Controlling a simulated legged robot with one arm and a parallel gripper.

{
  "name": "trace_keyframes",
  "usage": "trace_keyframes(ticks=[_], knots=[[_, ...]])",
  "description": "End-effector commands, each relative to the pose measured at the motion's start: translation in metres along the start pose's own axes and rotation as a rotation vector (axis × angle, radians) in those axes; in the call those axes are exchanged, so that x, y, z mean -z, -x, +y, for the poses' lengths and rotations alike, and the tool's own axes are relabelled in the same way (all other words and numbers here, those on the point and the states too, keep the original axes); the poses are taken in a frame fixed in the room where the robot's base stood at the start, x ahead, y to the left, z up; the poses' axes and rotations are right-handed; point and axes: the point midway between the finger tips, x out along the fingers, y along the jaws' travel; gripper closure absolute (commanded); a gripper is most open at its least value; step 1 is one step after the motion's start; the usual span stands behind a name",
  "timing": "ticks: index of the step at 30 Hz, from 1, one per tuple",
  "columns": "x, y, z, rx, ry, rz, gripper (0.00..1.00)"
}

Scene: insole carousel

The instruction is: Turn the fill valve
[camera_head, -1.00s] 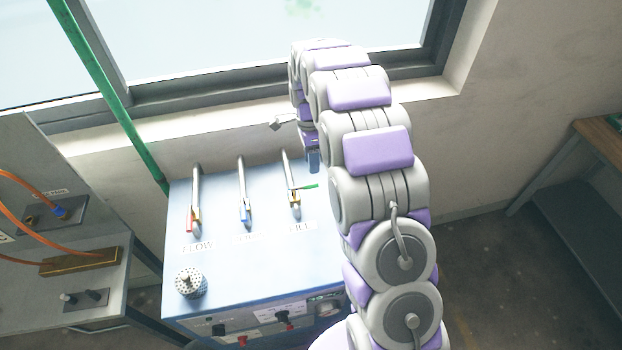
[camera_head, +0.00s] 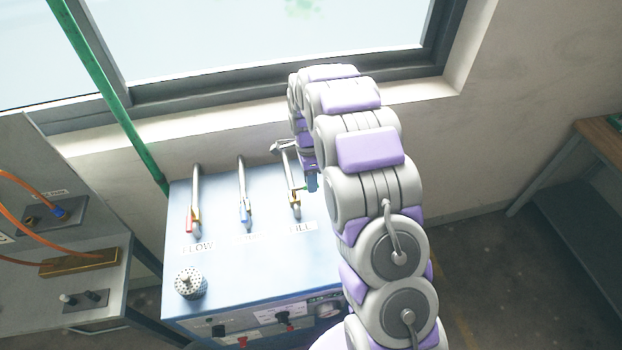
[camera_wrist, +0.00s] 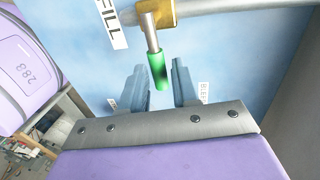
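The fill valve (camera_head: 295,205) is the rightmost of three valves on the blue cabinet top, behind the FILL label. In the wrist view its brass body (camera_wrist: 152,17) sits on a grey pipe, and its lever ends in a green handle (camera_wrist: 157,70). My gripper (camera_wrist: 160,75) is open, its two blue-grey fingers apart. The green handle shows between and just beyond the fingertips, and nothing is gripped. In the head view my gripper (camera_head: 312,182) is just right of the fill valve, partly hidden by my arm.
The blue cabinet (camera_head: 255,265) also carries a flow valve with a red handle (camera_head: 190,220) and a middle valve with a blue handle (camera_head: 243,213). A perforated metal cylinder (camera_head: 190,283) stands at its front left. A window and wall stand behind.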

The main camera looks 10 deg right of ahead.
Motion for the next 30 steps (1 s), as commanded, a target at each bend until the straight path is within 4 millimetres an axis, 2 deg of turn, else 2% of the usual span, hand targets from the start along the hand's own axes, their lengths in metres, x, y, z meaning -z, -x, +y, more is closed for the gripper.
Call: trace_keyframes(ticks=[1,9,23,30], knots=[[-0.002,0.000,0.000,0.000,0.001,0.001,0.75],[0.001,0.000,-0.001,0.001,0.001,-0.003,1.00],[0.008,0.000,-0.001,0.002,0.000,-0.003,1.00],[0.012,0.000,0.002,0.000,-0.056,-0.015,1.00]])
